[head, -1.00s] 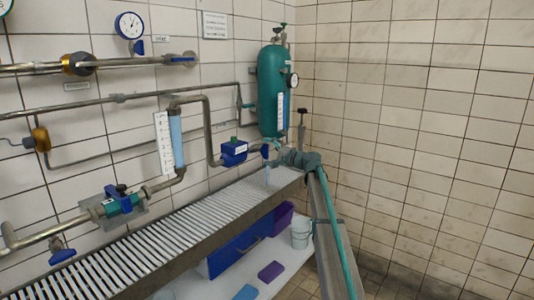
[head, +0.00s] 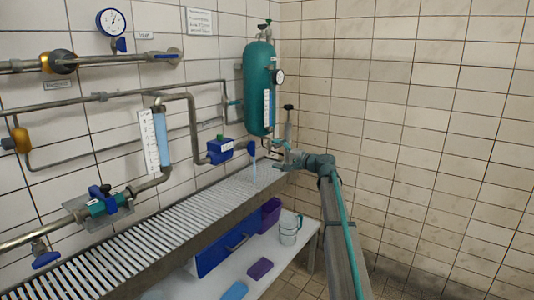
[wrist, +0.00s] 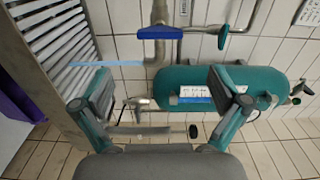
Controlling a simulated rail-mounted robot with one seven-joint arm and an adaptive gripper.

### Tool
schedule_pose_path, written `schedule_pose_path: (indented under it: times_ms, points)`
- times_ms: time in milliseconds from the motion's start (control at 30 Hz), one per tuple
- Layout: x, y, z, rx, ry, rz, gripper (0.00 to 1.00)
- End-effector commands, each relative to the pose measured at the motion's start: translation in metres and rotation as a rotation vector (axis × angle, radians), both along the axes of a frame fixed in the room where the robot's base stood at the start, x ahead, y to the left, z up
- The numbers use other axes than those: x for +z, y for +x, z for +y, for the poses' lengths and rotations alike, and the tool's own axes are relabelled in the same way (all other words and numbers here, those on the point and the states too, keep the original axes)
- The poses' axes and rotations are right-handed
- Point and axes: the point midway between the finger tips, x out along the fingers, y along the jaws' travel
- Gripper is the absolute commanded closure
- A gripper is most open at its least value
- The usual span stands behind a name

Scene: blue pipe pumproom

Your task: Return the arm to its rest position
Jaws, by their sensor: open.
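My arm reaches forward at the right of the head view. My gripper (head: 284,162) is beside the far end of the grated bench, just below and right of the teal tank (head: 259,88). In the wrist view my gripper (wrist: 160,76) has its two fingers spread wide with nothing held between them. The teal tank (wrist: 175,88) lies sideways in that view, behind the fingers and apart from them as far as I can tell. A tap with a blue handle (wrist: 165,33) is beyond the fingers, and a light blue stream (wrist: 118,63) runs from its outlet toward the grate.
The grated bench (head: 150,230) runs along the left wall under pipes, a gauge (head: 111,22) and blue-handled valves. A black-knobbed valve (head: 288,108) stands near my gripper. Space along the right wall is free.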

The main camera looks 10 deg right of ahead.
Motion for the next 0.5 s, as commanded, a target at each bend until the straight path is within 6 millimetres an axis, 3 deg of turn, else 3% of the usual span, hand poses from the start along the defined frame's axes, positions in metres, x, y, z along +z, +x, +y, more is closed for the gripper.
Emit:
schedule_pose_path:
  times_ms: [500]
  points:
    - [-0.0004, -0.007, -0.0054, 0.005, -0.007, -0.005, 0.02]
